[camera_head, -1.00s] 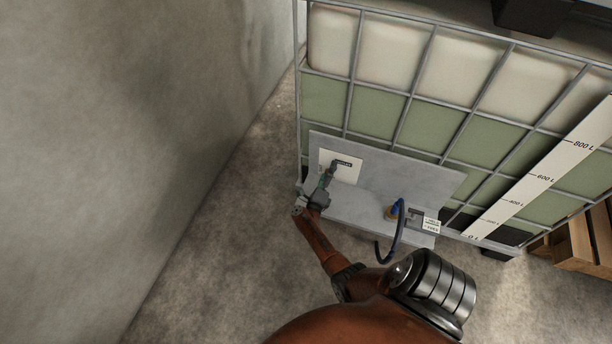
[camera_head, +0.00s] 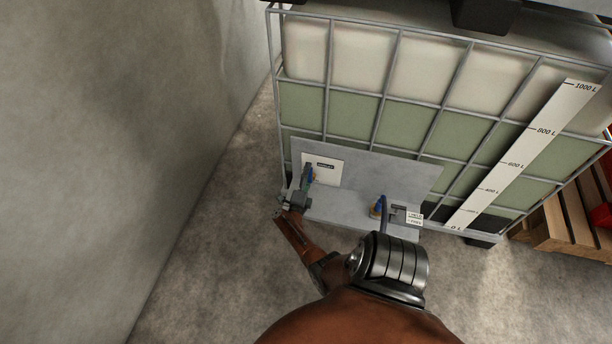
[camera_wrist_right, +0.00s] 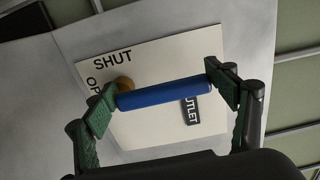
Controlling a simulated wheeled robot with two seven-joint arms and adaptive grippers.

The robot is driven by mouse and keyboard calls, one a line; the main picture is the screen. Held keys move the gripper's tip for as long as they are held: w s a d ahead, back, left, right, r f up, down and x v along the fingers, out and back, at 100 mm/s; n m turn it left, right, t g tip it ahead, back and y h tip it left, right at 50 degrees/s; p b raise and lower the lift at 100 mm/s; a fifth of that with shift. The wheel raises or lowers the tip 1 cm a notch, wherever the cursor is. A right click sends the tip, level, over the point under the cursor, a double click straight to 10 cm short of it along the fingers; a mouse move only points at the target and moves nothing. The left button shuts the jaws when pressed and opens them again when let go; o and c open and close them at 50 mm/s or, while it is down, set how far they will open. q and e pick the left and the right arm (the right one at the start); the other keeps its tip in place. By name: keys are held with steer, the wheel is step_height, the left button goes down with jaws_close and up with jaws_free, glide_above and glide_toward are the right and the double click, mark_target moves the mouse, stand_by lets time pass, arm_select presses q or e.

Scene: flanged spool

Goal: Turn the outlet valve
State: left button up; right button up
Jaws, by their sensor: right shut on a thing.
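The outlet valve's blue handle (camera_wrist_right: 165,92) lies between the two green finger pads of my right gripper (camera_wrist_right: 160,98) in the right wrist view. A round brass part (camera_wrist_right: 124,84) shows at the handle's left end. Behind it is a white plate (camera_wrist_right: 150,62) marked SHUT, a partly hidden word beginning OP, and a partly covered OUTLET tag (camera_wrist_right: 190,110). In the head view my right gripper (camera_head: 306,186) is at the blue handle, in front of the white plate (camera_head: 330,166). My left gripper is not in view.
A grey bracket panel (camera_head: 400,180) is fixed to the caged tank (camera_head: 410,70). A second fitting with a blue part (camera_head: 377,207) and a small label (camera_head: 414,217) sits to the right. A wall (camera_head: 110,110) is at left, a wooden pallet (camera_head: 565,220) at right.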

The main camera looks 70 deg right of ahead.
steer(key=shift+s+f, duration=0.1)
steer(key=o, duration=1.7)
steer(key=a, duration=0.4)
steer(key=s+a, duration=0.1)
steer(key=a, duration=0.7)
steer(key=shift+s, duration=0.25)
